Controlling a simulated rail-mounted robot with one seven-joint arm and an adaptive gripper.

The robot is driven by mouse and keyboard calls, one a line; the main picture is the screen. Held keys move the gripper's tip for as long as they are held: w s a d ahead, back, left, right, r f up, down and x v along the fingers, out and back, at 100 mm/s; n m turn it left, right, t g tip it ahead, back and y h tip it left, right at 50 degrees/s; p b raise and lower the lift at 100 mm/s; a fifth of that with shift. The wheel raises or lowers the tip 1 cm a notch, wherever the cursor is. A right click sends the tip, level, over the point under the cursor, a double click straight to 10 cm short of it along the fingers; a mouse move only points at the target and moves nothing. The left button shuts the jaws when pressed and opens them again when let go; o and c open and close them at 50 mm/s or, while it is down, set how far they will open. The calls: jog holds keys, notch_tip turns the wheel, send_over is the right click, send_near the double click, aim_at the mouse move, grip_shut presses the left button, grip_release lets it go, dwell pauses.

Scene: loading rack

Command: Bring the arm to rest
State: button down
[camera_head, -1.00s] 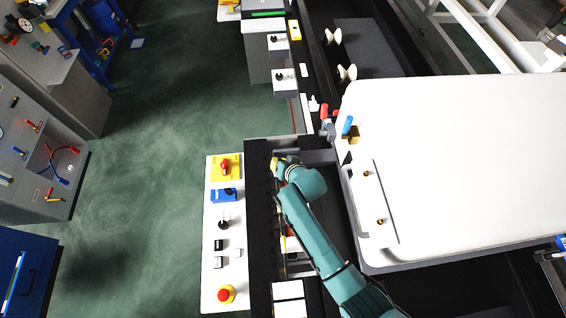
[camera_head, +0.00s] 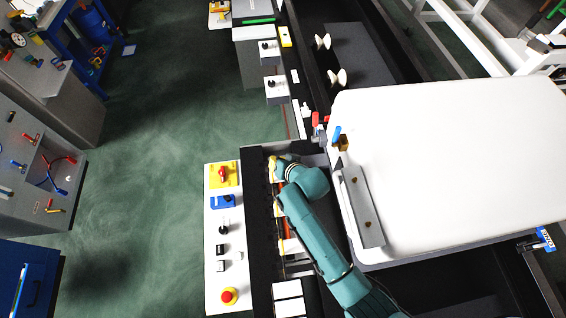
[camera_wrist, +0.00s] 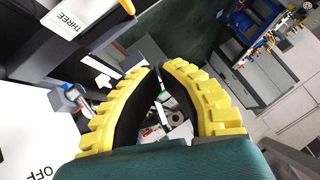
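My teal arm (camera_head: 322,240) reaches up from the bottom of the head view over a narrow black rack, and its wrist bends left. My gripper (camera_wrist: 158,70) shows in the wrist view as two yellow ridged fingers with black inner pads. Their tips lean close together with a narrow gap, and nothing is seen held between them. Whether they are fully shut is unclear. In the head view only a small yellow part of the gripper shows at the rack's left side, the rest hidden by the wrist.
A white control panel (camera_head: 211,265) with a red button (camera_head: 229,296) stands left of the arm. A large white board (camera_head: 450,150) lies close on the right, with a grey bar (camera_head: 362,205) on it. Green floor (camera_head: 140,200) is open farther left.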

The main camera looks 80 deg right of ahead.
jog(key=a+v, duration=0.1)
jog(key=v, duration=0.6)
jog(key=shift+w+b, duration=0.3)
jog(key=shift+b, duration=0.05)
jog(key=shift+a, duration=0.1)
jog(key=w+a+r+n+t+y, duration=0.1)
jog(key=w+a+r+n+t, duration=0.15)
jog(key=w+r, duration=0.35)
jog(key=w+a+r+n+t, duration=0.1)
jog(key=w+a+r, duration=0.3)
jog(key=w, duration=0.4)
jog(key=w+a+r+n+t+y, duration=0.1)
jog(key=w+a+r+n+t, duration=0.15)
jog(key=w+a+r, duration=0.4)
jog(key=w+a+r+n+t+y, duration=0.1)
jog(key=w+a+r+t, duration=0.2)
jog(key=r, duration=0.6)
jog(key=s+a+r+n+t+y, duration=0.1)
jog(key=s+a+r+n+t, duration=0.1)
jog(key=a+r, duration=0.2)
jog(key=s+a+r+n+t+y, duration=0.1)
jog(key=a+r, duration=0.4)
jog(key=r, duration=0.6)
jog(key=s+a+r+n+t+y, duration=0.1)
jog(key=s+a+r+n+t, duration=0.2)
jog(key=r, duration=0.4)
jog(key=shift+s+a+r+n+t+y+p, duration=0.25)
jog(key=shift+s+a+n, duration=0.35)
jog(key=shift+n, duration=0.6)
